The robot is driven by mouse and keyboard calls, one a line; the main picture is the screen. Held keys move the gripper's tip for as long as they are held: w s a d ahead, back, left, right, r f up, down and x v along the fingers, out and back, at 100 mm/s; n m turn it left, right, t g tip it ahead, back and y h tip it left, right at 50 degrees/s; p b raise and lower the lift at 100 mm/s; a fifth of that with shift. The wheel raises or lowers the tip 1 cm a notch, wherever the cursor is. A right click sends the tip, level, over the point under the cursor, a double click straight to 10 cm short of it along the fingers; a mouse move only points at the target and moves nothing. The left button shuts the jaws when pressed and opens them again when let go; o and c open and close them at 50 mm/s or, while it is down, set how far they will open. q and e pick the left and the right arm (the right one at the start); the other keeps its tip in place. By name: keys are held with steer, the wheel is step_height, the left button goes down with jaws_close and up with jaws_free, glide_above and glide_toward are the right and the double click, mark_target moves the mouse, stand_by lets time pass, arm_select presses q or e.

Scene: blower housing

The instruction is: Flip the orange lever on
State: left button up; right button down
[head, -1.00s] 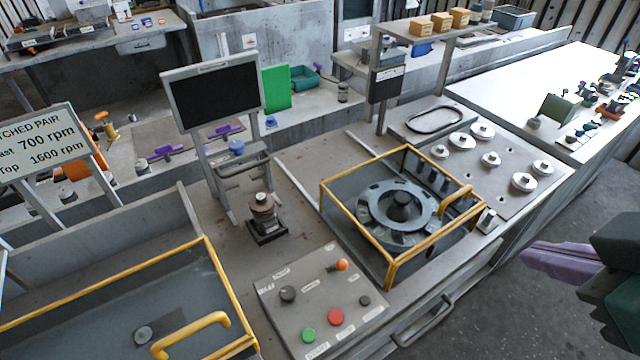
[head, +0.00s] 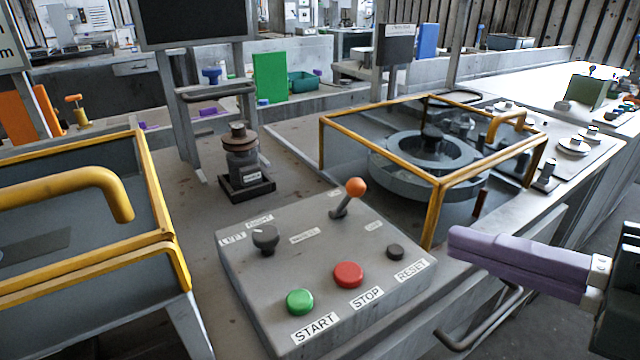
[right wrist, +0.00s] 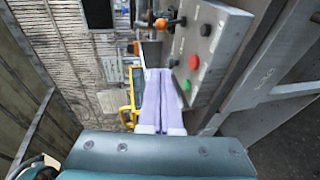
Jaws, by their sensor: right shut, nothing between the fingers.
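The orange lever (head: 354,188) is a short grey stick with an orange ball tip, at the back of the grey control panel (head: 235,275). In the head view it leans up and to the right. My right gripper (head: 455,243), with lavender fingers, is shut and empty to the right of the panel, apart from the lever. In the right wrist view the shut fingers (right wrist: 160,75) point along the panel's side, and the orange ball (right wrist: 161,24) shows just beyond their tips. My left gripper is out of view.
The panel also carries a dark knob (head: 265,238), a green START button (head: 300,301), a red STOP button (head: 348,274) and a black RESET button (head: 395,251). A yellow-framed guard (head: 437,200) stands behind the panel. Another yellow-framed cover (head: 160,210) stands at left.

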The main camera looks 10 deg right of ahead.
steer(key=shift+r, duration=0.1)
steer(key=shift+w, duration=0.1)
steer(key=p, duration=0.2)
glide_toward(348, 200)
steer(key=a, duration=0.1)
steer(key=a+r, duration=0.1)
steer(key=a, duration=0.1)
steer(key=a+r, duration=0.1)
steer(key=a, duration=0.1)
steer(key=shift+s, duration=0.25)
steer(key=shift+w+d+f+b, duration=0.2)
steer(key=shift+w+b, duration=0.05)
steer(key=shift+w, duration=0.35)
steer(key=shift+w+d+f+b, duration=0.2)
steer(key=shift+w, duration=0.35)
steer(key=shift+w+d, duration=0.2)
steer(key=shift+w, duration=0.45)
